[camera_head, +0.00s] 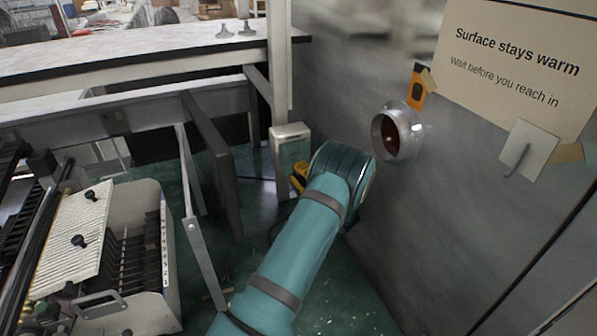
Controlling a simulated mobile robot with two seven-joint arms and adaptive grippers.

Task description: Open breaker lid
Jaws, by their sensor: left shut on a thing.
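A small grey metal box (290,137) stands upright in the middle of the view, with a flat front face; I take it as the breaker box with its lid. My left arm is teal and reaches up from the bottom to this box. Its wrist covers most of my left gripper (299,178), of which only a small yellow and black part shows, right at the lower right edge of the box. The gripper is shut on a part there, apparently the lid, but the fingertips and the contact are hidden. My right gripper is not in view.
A grey machine wall with a round metal port (397,134) and a paper sign (520,65) stands close on the right. A white-topped bench (150,45) runs across the back. A machine with a ribbed white plate (75,245) fills the lower left. Green floor (340,300) shows between.

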